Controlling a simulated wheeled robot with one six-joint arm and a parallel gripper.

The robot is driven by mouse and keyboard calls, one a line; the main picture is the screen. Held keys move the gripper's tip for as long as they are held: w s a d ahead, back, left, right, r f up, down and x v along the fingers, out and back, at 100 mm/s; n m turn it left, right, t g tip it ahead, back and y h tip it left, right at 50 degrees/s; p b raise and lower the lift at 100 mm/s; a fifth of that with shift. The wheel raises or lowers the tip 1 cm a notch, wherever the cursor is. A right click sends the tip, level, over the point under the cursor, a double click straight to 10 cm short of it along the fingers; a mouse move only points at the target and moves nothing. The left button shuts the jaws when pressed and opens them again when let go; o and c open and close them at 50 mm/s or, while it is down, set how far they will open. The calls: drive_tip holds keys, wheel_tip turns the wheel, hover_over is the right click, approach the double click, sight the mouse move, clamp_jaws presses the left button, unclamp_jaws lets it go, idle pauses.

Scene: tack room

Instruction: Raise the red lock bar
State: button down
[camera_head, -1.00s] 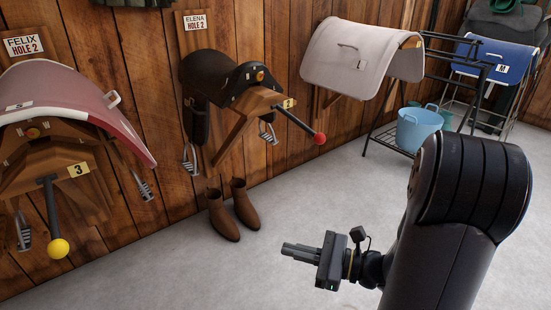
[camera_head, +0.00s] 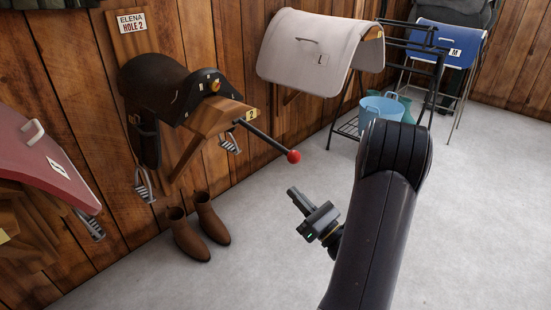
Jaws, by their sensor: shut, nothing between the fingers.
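The red lock bar is a dark rod with a red ball end (camera_head: 293,156). It sticks out from the wooden saddle rack (camera_head: 222,116) marked 2 and slopes down to the right. A black saddle (camera_head: 160,86) sits on that rack under a sign (camera_head: 132,23) reading ELENA HOLE 2. My gripper (camera_head: 294,192) is shut and empty, below the red ball and apart from it. Its fingers point up and to the left.
Brown boots (camera_head: 198,230) stand on the floor below the rack. A maroon saddle pad (camera_head: 45,160) is at the left. A cream pad (camera_head: 300,62), a blue tub (camera_head: 380,108) and a black metal stand (camera_head: 437,75) are behind. The grey floor around my arm is clear.

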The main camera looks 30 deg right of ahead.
sight(266, 138)
drive_tip(key=w+a+r+b, duration=0.1)
drive_tip(key=w+r, duration=0.7)
drive_tip(key=shift+w+a, duration=0.15)
drive_tip(key=shift+a, duration=0.25)
drive_tip(key=shift+d+r, duration=0.1)
